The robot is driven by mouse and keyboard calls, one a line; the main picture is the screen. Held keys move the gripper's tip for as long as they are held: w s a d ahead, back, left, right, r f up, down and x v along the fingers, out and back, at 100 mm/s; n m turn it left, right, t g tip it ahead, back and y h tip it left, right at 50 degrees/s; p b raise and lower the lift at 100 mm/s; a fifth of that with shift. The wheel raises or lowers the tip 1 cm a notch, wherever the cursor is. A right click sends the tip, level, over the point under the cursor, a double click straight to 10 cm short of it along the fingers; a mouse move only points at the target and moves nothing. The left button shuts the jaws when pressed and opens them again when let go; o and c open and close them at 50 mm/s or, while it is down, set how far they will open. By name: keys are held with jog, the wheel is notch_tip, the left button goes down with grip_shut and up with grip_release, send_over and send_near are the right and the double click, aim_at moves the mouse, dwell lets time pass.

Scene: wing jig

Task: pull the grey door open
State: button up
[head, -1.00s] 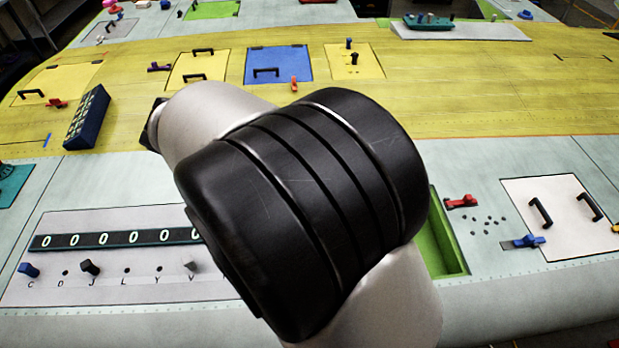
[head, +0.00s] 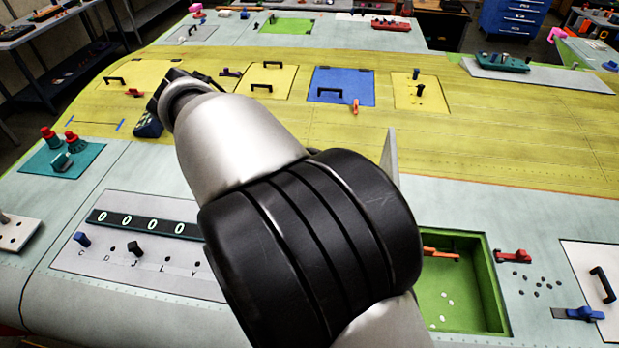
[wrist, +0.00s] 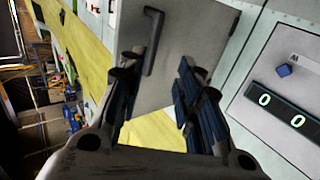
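The grey door (head: 391,158) stands up, seen nearly edge-on, at the back left of a green-lined compartment (head: 457,290) in the head view. Its face fills the upper middle of the wrist view (wrist: 190,45), with a black bar handle (wrist: 152,40) on it. My gripper (wrist: 158,64) is open, its two dark fingers well apart in front of the door. The handle is close to the left finger; I cannot tell whether they touch. In the head view my gripper is small and dark, mostly hidden behind my arm.
A panel with number windows and knobs (head: 130,235) lies left of my arm. A red latch (head: 513,256) and a white panel with a black handle (head: 603,284) are right of the compartment. An orange latch (head: 440,254) shows at the compartment's back.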

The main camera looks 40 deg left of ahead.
jog(key=shift+v, duration=1.1)
jog(key=shift+r, duration=0.1)
jog(key=w+d+r+g+y, duration=0.1)
jog(key=w+d, duration=0.2)
jog(key=d, duration=0.3)
jog(key=w+d+r+m+g+y, duration=0.1)
jog(key=w+d+r, duration=0.1)
jog(key=d, duration=0.3)
jog(key=w+d+r+g+y, duration=0.1)
jog(key=w+d, duration=0.2)
jog(key=d, duration=0.3)
jog(key=s+d+m+y, duration=0.2)
jog(key=s+d+y, duration=0.15)
jog(key=d, duration=0.65)
jog(key=s+d+m+y, duration=0.2)
jog(key=s+d, duration=0.2)
jog(key=d, duration=0.6)
jog(key=s+d+f+m+t, duration=0.1)
jog(key=s+d+f+t, duration=0.2)
jog(key=s+f, duration=0.1)
notch_tip(320, 180, down, 22)
jog(key=s+g+b, duration=0.1)
jog(key=b, duration=1.9)
jog(key=shift+s, duration=0.3)
